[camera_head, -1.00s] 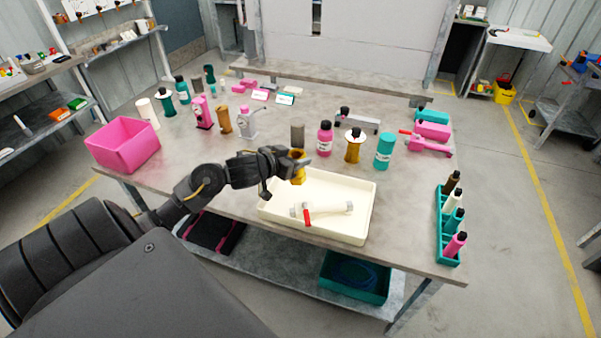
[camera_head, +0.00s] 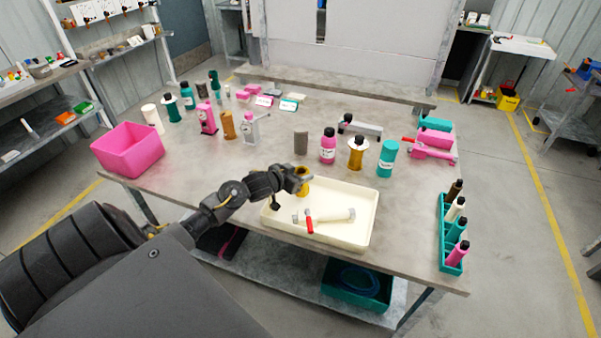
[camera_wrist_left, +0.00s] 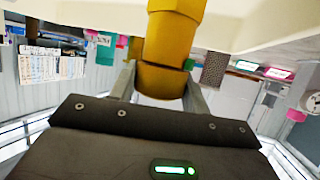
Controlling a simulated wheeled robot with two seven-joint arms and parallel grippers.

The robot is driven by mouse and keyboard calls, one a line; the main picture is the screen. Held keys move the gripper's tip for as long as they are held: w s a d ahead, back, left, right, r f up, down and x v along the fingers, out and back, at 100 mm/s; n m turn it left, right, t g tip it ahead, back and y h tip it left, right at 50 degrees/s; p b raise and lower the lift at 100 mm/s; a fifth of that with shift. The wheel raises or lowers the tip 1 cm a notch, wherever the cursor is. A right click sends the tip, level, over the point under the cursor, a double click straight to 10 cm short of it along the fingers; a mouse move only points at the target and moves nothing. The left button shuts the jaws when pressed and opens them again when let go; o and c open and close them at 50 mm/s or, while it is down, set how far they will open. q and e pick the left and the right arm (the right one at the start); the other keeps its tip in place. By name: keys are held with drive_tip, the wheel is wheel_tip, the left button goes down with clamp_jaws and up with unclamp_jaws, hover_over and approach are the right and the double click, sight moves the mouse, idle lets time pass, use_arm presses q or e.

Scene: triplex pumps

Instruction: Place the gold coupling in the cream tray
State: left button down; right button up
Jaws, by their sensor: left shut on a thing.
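The gold coupling shows large in the left wrist view (camera_wrist_left: 170,45), between the two fingers of my left gripper (camera_wrist_left: 160,85). In the head view my left gripper (camera_head: 303,177) is shut on the gold coupling (camera_head: 303,188), at the back left part of the cream tray (camera_head: 340,243). The coupling is partly hidden by the gripper; I cannot tell whether it touches the tray floor. A white fitting with a red handle (camera_head: 325,217) lies in the tray. My right gripper is not in view.
Behind the tray stand a grey cylinder (camera_head: 301,142), a pink bottle (camera_head: 328,147), a gold-bodied part (camera_head: 356,153) and a teal canister (camera_head: 387,158). A teal rack (camera_head: 450,245) of bottles is at right, a pink bin (camera_head: 128,150) at left. The table between bin and tray is clear.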

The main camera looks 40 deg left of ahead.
use_arm(q)
drive_tip(key=shift+f, duration=0.15)
drive_tip(key=c, duration=0.7)
unclamp_jaws()
drive_tip(key=shift+s+r, duration=0.15)
drive_tip(key=shift+r, duration=0.05)
drive_tip(key=v, duration=1.1)
drive_tip(key=shift+s+r+b, duration=0.15)
drive_tip(key=shift+s+b, duration=0.2)
drive_tip(key=shift+s, duration=0.05)
drive_tip(key=shift+d, duration=0.1)
